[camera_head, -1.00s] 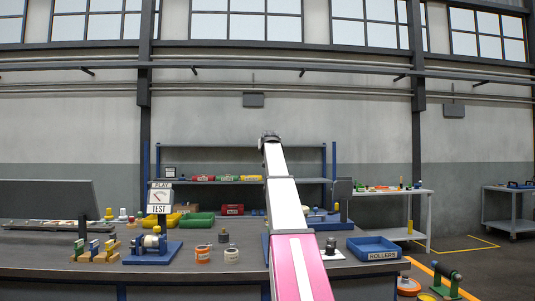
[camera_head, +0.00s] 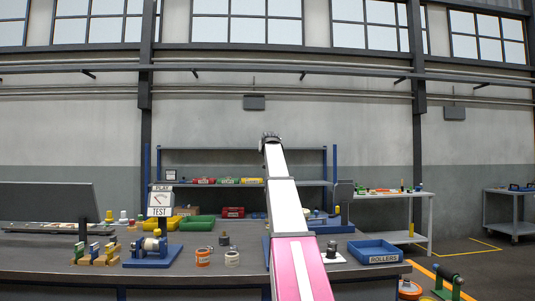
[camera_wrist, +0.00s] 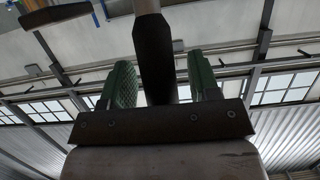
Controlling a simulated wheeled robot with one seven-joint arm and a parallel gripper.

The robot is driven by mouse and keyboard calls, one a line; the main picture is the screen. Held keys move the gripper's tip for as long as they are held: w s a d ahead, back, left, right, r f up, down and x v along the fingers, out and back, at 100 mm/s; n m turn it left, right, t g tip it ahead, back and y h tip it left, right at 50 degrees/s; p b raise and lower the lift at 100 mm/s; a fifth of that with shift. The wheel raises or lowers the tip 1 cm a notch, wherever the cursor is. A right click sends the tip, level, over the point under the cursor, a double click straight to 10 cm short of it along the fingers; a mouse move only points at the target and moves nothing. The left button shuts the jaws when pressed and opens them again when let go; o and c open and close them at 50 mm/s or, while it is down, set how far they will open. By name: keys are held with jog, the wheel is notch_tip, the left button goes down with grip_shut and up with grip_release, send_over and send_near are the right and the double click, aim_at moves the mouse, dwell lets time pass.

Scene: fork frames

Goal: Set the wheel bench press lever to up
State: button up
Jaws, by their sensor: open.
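In the wrist view, a dark grip (camera_wrist: 154,55) on a pale rod, which looks like the press lever, lies between the two green fingers of my gripper (camera_wrist: 160,72). My gripper is open, with a gap showing on both sides of the grip. In the head view my gripper (camera_head: 270,138) is a small dark shape at the far end of my raised arm, above the bench. A blue-based device with a dark grey upright (camera_head: 343,193) stands right of my arm, partly hidden; I cannot tell if it is the press.
The bench (camera_head: 190,266) holds a test gauge (camera_head: 160,201), a green tray (camera_head: 198,223), a blue rollers tray (camera_head: 375,251) and several small parts. A shelf rack (camera_head: 235,183) stands behind. A side table (camera_head: 395,193) is at the right.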

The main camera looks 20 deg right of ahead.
jog(key=v, duration=1)
jog(key=shift+s, duration=0.35)
jog(key=shift+a+r, duration=0.1)
jog(key=shift+a, duration=0.05)
